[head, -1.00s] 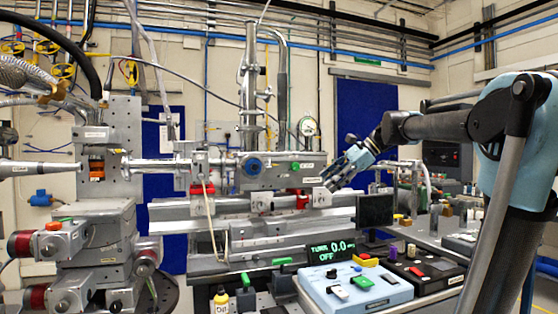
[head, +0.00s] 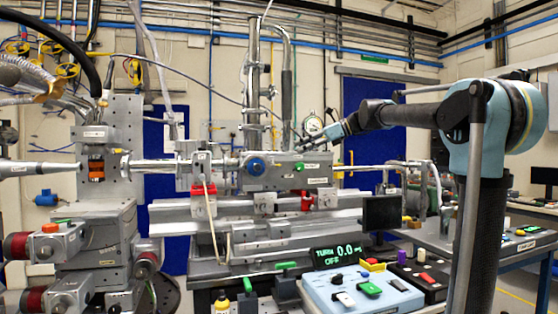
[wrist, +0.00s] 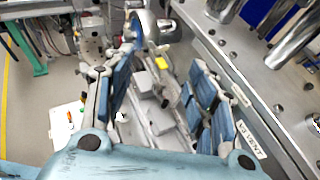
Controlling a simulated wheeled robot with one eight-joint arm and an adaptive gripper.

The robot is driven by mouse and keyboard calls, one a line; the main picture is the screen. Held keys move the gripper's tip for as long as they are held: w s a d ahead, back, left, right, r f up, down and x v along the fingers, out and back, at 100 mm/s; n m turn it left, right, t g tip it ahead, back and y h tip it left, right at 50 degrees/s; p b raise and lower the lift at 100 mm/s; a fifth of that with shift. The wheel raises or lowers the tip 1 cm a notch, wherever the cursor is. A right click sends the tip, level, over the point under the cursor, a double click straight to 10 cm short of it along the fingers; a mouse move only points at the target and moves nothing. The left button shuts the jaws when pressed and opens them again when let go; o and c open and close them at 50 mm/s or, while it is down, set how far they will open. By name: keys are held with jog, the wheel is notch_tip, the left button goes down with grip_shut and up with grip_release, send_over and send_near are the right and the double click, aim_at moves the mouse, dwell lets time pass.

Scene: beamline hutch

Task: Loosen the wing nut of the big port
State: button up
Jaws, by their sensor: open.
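The steel vacuum chamber (head: 288,176) stands mid-picture in the head view, with a round blue-centred port (head: 256,167) on its front. I cannot make out a wing nut on it, nor tell which fitting is the big port. My gripper (head: 318,136) is just above the chamber's top right end, pointing left and down. In the wrist view my gripper (wrist: 165,66) has its blue-padded fingers spread apart with nothing held. A labelled steel surface (wrist: 232,80) runs close along the right finger. A round metal fitting with a yellow part (wrist: 160,62) shows beyond the fingertips.
Upright pipes (head: 287,85) and a round gauge (head: 313,125) stand close behind my gripper. A thin horizontal tube (head: 370,167) leaves the chamber's right end. A side table (head: 485,240) is at right.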

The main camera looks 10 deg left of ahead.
aim_at(272, 161)
jog(key=x, duration=1.1)
jog(key=shift+c, duration=0.3)
jog(key=c, duration=1)
